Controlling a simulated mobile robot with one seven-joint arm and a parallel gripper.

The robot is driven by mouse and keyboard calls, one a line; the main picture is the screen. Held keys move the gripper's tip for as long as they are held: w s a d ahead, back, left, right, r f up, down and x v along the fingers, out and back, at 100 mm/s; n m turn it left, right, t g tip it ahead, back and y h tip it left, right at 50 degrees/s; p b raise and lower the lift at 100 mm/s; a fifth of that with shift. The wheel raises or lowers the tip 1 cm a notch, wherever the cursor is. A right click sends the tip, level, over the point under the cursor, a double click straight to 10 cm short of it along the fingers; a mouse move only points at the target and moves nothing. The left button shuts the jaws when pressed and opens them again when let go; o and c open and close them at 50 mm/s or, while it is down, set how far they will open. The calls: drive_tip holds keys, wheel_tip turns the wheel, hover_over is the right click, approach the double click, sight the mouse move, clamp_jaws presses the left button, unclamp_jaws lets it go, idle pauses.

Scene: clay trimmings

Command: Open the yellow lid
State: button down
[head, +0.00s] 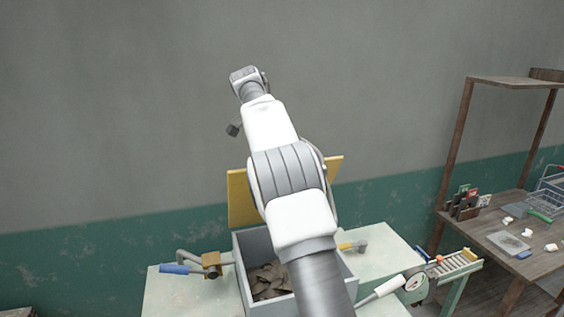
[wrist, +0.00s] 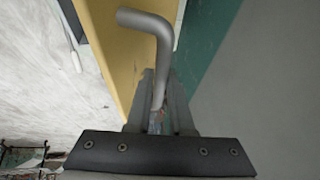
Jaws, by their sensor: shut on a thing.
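The yellow lid (head: 241,200) stands raised, near upright, at the back of a grey box, partly hidden behind my arm in the head view. In the wrist view the lid (wrist: 122,50) runs along the left of my gripper. A grey bent rod handle (wrist: 145,18) sits beside the lid's face. My gripper (wrist: 160,98) is shut on this handle, low on its straight part. The grey box (head: 241,262) is open at the top.
Brown clay trimmings (head: 268,282) lie in the box. A blue-handled tool (head: 180,268) is left of it on the pale table (head: 165,297). A dial gauge (head: 415,283) is at right. A wooden shelf bench (head: 500,240) stands farther right. A wall is behind.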

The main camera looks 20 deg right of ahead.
drive_tip(key=shift+w+a+f, duration=0.1)
drive_tip(key=shift+w, duration=0.65)
drive_tip(key=c, duration=0.8)
unclamp_jaws()
drive_tip(key=shift+w, duration=0.2)
drive_tip(key=shift+s+r, duration=0.1)
drive_tip(key=shift+r, duration=0.2)
